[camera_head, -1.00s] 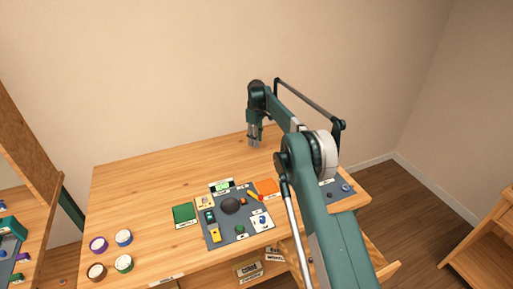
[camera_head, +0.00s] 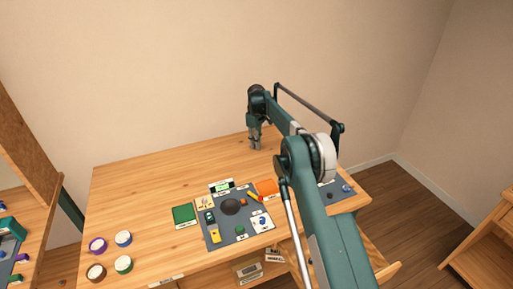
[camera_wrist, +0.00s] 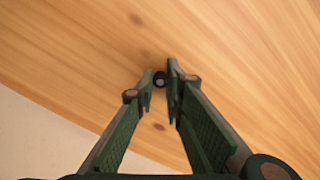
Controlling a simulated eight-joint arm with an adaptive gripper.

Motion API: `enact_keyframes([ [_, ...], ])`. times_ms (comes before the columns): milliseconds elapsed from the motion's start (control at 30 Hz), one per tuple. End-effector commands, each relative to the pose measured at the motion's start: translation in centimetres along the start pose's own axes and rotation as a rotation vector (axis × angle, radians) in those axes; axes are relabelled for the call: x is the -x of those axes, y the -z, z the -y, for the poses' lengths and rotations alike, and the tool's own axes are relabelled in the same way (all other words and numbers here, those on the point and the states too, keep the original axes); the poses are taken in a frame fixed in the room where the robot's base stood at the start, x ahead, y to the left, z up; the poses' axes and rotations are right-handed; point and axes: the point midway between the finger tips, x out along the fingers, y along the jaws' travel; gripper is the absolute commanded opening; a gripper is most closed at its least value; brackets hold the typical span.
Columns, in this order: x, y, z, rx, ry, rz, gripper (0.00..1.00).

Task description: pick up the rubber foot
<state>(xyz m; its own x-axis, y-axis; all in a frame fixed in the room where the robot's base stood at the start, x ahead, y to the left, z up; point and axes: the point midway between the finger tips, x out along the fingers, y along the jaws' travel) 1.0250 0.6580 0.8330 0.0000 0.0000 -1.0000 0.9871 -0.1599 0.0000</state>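The rubber foot (camera_wrist: 160,79) is a small black round piece with a grey centre, in the wrist view between my fingertips. My gripper (camera_wrist: 160,77) has its two green fingers drawn together at the tips, one on each side of the foot and seemingly touching it. In the head view my gripper (camera_head: 255,147) points down at the back of the wooden table (camera_head: 140,180), right of its middle. The foot is too small to make out there. Whether it is clear of the tabletop cannot be told.
A grey mat (camera_head: 222,243) with phone parts and small cards lies at the table's front. A green box (camera_head: 184,215) is left of it, and several tape rolls (camera_head: 124,264) lie at the front left. The table around my gripper is bare, with a wall behind.

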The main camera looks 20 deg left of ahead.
Motion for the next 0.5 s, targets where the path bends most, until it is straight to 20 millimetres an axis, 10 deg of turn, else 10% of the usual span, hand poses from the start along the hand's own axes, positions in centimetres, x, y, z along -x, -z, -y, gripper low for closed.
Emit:
enact_keyframes([
  [500,0.72,0.0,0.0,0.0,0.0,0.0,0.07],
])
